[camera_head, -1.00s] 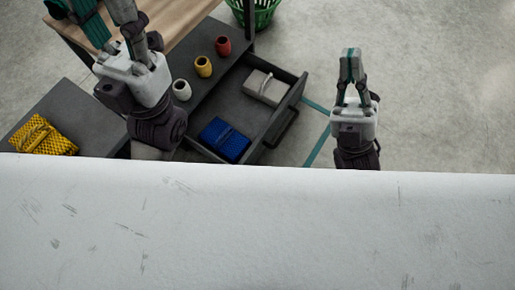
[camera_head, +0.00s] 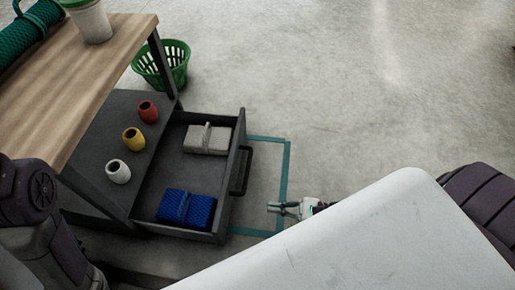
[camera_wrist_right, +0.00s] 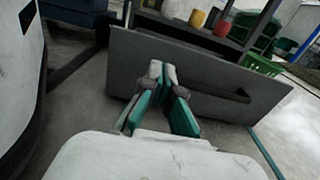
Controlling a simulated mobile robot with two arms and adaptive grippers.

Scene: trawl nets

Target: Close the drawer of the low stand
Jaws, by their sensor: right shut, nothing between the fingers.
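The low dark grey stand (camera_head: 97,149) is under the wooden tabletop at left. The dark bar handle (camera_head: 242,170) is on the drawer front, which fills the middle of the right wrist view (camera_wrist_right: 200,72). My right gripper (camera_head: 272,207) is shut and empty, pointing left at the drawer front, with a gap of floor between them. In the right wrist view its fingertips (camera_wrist_right: 162,70) lie left of the handle (camera_wrist_right: 236,93). My left gripper is out of view.
White (camera_head: 118,171), yellow (camera_head: 133,139) and red (camera_head: 148,111) pots stand on the stand's top. A green basket (camera_head: 160,68) is behind it. The wooden tabletop (camera_head: 90,75) overhangs it. Teal tape (camera_head: 285,170) marks the floor right of the drawer; floor beyond is clear.

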